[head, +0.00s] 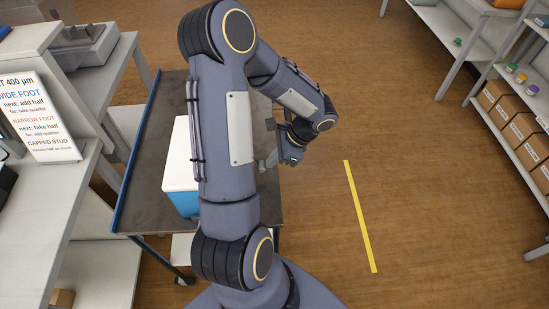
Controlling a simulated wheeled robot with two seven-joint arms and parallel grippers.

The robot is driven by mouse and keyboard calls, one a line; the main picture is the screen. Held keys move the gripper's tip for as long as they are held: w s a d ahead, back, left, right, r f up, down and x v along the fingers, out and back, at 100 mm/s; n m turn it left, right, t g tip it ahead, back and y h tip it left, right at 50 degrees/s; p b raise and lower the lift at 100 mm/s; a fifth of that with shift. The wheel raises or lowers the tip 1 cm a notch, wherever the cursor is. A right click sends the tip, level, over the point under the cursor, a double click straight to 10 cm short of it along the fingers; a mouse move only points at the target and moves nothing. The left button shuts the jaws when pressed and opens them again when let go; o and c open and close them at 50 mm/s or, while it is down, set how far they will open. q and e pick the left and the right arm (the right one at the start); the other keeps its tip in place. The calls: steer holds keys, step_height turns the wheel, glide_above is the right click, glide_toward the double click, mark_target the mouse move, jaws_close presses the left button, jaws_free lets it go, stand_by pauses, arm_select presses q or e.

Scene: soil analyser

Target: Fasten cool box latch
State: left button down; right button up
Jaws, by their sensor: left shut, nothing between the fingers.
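The cool box (180,168), with a white lid and a blue body, sits on a dark-topped cart. The lid lies on the body. My left arm crosses in front of the box and hides its right part. The latch cannot be seen. My left gripper (268,161) is at the right edge of the cart, to the right of the box and partly behind my arm. It is shut and empty; whether it touches the box is hidden. My right gripper is not in view.
The cart (150,213) has a blue rail on its left edge. A grey bench with a printed sign (46,115) stands at the left. Shelves with cardboard boxes (515,130) stand at the right. The wooden floor with a yellow stripe (360,215) is clear.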

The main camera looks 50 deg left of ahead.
arm_select(q)
steer(key=shift+s+a+f+g+y+b, duration=0.15)
steer(key=shift+f+g+y+b, duration=0.35)
steer(key=shift+f+g+b, duration=0.25)
steer(key=shift+s+a+g+y, duration=0.1)
steer(key=shift+s+g+y, duration=0.05)
steer(key=shift+g+y, duration=0.3)
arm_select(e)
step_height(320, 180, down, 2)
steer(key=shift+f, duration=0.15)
arm_select(q)
steer(key=shift+r, duration=0.1)
